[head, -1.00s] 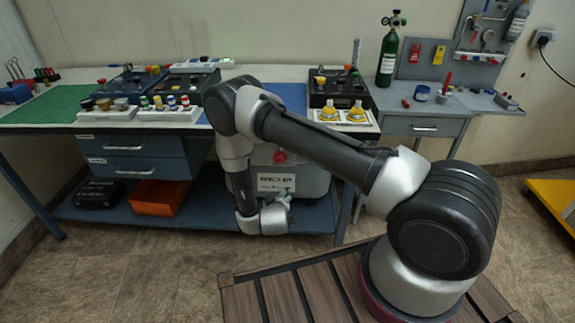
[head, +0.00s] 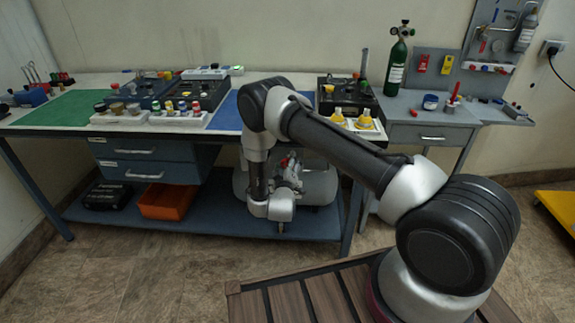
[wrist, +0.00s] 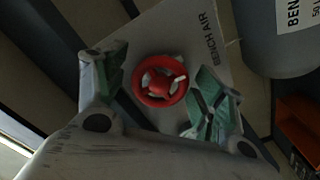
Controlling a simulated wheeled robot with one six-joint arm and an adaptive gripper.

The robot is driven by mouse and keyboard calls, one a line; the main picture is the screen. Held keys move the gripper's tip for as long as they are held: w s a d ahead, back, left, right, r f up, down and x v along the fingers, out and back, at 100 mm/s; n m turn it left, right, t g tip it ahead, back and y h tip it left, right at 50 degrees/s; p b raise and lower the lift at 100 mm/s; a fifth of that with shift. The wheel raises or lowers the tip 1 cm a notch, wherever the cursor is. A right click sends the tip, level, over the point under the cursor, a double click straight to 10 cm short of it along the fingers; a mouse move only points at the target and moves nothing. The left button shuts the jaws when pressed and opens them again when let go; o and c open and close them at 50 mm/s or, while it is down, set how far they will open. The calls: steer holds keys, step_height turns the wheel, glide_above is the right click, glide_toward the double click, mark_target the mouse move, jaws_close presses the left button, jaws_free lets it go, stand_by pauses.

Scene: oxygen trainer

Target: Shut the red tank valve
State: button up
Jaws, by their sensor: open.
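The red tank valve (wrist: 160,82) is a round handwheel with a spoked centre. It shows in the wrist view on a light plate marked BENCH AIR (wrist: 205,28). My gripper (wrist: 163,65) is open, with one green-padded finger on either side of the wheel. Gaps show between the wheel and both fingers, and I cannot tell the depth between them. In the head view my gripper (head: 290,168) is raised in front of the grey tank (head: 320,185) under the bench, and hides much of the tank's front, including its label.
The bench (head: 75,108) stands above the tank, with drawers (head: 150,172) to the left. An orange bin (head: 165,203) sits on the lower shelf. A green cylinder (head: 397,65) stands on the right side table. The floor in front is clear.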

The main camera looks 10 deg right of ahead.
steer(key=c, duration=1)
steer(key=shift+c, duration=0.2)
